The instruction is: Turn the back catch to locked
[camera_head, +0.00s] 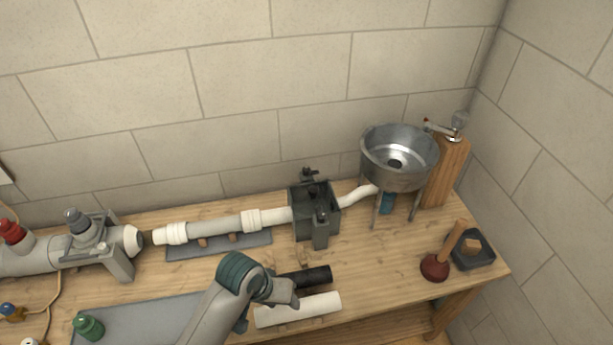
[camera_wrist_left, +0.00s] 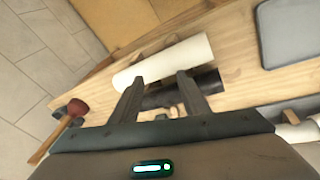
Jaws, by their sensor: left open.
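A dark grey box clamp (camera_head: 309,227) stands on the bench around the white pipe line, below the sink. A small dark back catch (camera_head: 309,174) shows on its far top side; I cannot tell from this view whether it is locked. A similar front catch (camera_head: 321,217) is on its near side. My left gripper (camera_head: 291,297) is in front of the box, near two loose tubes and apart from the box. In the left wrist view its two fingers (camera_wrist_left: 160,88) are spread and empty, pointing toward the tubes. My right gripper is not in view.
A white tube (camera_head: 310,308) and a black tube (camera_head: 317,275) lie at the bench's front. A metal sink (camera_head: 398,176) stands on legs right of the box. A plunger (camera_head: 436,266) and a dark tray (camera_head: 472,262) are farther right. The tiled wall (camera_head: 240,150) is close behind.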

